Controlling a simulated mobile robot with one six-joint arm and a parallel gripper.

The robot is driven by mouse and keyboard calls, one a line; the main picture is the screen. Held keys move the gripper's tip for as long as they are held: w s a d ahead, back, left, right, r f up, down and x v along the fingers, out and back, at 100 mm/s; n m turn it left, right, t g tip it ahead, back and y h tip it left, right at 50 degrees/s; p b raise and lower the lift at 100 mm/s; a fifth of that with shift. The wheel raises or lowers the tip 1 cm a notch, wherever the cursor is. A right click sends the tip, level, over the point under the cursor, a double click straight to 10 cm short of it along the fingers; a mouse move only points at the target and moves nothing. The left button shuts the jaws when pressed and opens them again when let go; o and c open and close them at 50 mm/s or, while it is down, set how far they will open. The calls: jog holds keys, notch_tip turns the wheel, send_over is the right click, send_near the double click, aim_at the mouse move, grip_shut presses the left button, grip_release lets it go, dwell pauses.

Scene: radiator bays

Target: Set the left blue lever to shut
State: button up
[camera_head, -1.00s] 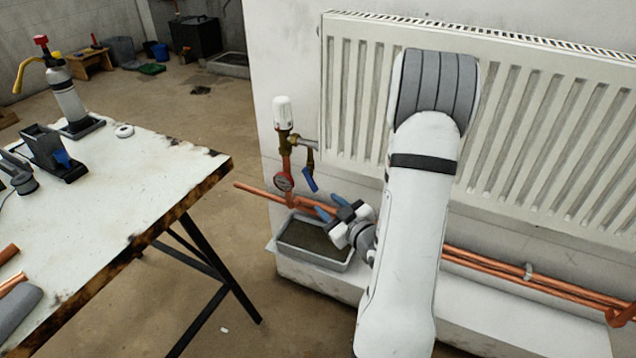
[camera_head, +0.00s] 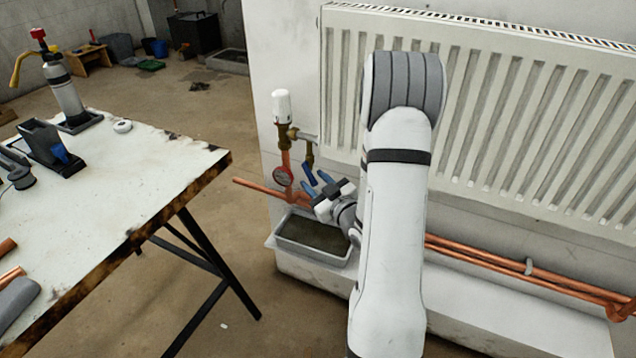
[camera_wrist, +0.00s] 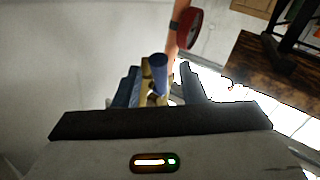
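The blue lever (camera_head: 309,174) hangs down at a slant from the brass valve (camera_head: 308,152) at the radiator's lower left corner. My gripper (camera_head: 316,184) is just below and right of it, with its blue fingers apart and pointing up toward the lever. In the wrist view the lever's rounded blue end (camera_wrist: 160,72) shows between my two open fingers (camera_wrist: 160,88), with the brass valve behind it. I cannot tell whether either finger touches the lever.
A white thermostatic head (camera_head: 282,106) and a red-rimmed gauge (camera_head: 283,177) are on the copper riser left of the lever. Copper pipes (camera_head: 480,257) run below the radiator (camera_head: 490,110). A grey tray (camera_head: 310,253) is below my gripper. A workbench (camera_head: 130,180) stands left.

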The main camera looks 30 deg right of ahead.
jog(key=shift+c, duration=0.5)
grip_shut()
jog(key=shift+d, duration=0.15)
